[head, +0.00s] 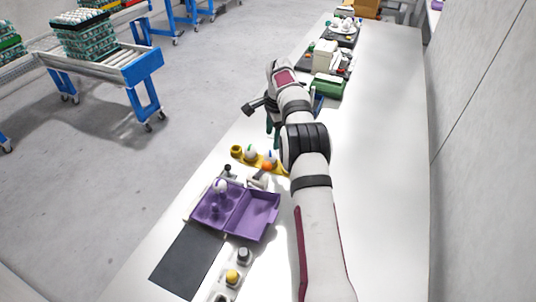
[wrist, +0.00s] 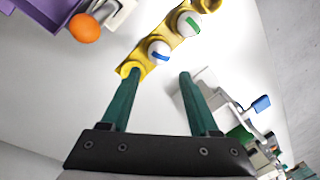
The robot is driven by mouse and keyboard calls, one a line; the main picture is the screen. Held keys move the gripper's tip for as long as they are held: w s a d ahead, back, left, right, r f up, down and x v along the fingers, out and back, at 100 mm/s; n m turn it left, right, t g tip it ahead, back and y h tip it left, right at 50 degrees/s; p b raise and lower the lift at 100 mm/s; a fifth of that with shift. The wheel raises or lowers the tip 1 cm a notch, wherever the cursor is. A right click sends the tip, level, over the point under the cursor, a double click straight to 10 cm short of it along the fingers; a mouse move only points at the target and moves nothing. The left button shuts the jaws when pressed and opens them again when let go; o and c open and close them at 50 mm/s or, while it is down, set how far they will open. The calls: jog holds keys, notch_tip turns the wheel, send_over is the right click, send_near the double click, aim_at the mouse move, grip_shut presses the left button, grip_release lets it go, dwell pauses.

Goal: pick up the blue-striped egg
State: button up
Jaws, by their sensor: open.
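The blue-striped egg (wrist: 158,51) is white with a blue band and sits in a yellow holder (wrist: 173,40). In the head view the egg (head: 270,157) shows small near the holder's right part. A green-striped egg (wrist: 188,23) sits beside it in the same holder. My gripper (wrist: 158,73) is open and empty. In the wrist view the blue-striped egg appears beyond the fingertips, between their lines, and the left fingertip overlaps the holder's end cup. In the head view my gripper (head: 272,128) is beyond the holder, partly hidden by my arm.
Trays and a green box (head: 328,87) stand farther along the table. The table's right side is clear.

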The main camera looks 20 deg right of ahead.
aim_at(271, 152)
jog(key=f, duration=0.3)
jog(key=w+f, duration=0.1)
jog(key=f, duration=0.5)
jog(key=shift+w+f, duration=0.15)
jog(key=shift+f, duration=0.1)
jog(key=c, duration=0.5)
